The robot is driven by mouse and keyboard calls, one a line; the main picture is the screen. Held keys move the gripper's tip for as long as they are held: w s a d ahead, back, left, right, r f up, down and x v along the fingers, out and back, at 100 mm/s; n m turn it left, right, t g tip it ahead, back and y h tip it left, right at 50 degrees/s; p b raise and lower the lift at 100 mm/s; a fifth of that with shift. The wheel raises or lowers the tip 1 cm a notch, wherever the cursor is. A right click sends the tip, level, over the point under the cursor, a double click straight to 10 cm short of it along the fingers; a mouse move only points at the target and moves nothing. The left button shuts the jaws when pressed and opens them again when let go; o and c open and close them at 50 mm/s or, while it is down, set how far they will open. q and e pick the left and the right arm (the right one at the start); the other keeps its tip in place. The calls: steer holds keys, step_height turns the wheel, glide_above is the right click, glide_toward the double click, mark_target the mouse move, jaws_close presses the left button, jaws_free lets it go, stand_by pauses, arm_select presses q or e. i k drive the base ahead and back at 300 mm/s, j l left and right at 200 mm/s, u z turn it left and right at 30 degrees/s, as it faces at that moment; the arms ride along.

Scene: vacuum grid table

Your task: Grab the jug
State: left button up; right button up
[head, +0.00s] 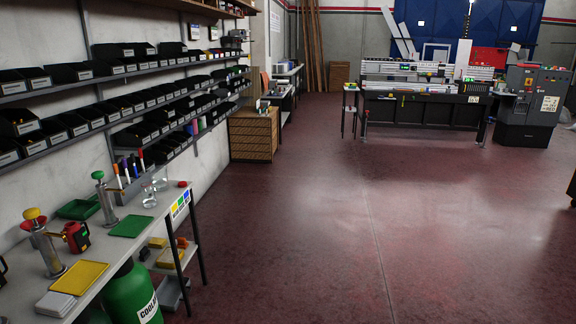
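A large green container (130,293) with a white label reading "COOL..." stands below the workbench at the lower left. It is the most jug-like thing in view, but I cannot tell for sure that it is the jug. The bench top hides part of it, and its lower end is cut off by the picture edge. Neither of my grippers shows in the head view.
The workbench (140,236) holds green and yellow trays, metal cylinders and a red device (76,236). Wall shelves above carry black bins. A wooden cabinet (253,134) stands beyond. The red floor (400,225) is clear, with a machine (425,100) at the back.

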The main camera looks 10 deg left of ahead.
mark_target(160, 175)
steer(key=i+u, duration=0.1)
steer(key=i, duration=0.8)
steer(key=i+l+u, duration=0.1)
steer(key=i, duration=0.8)
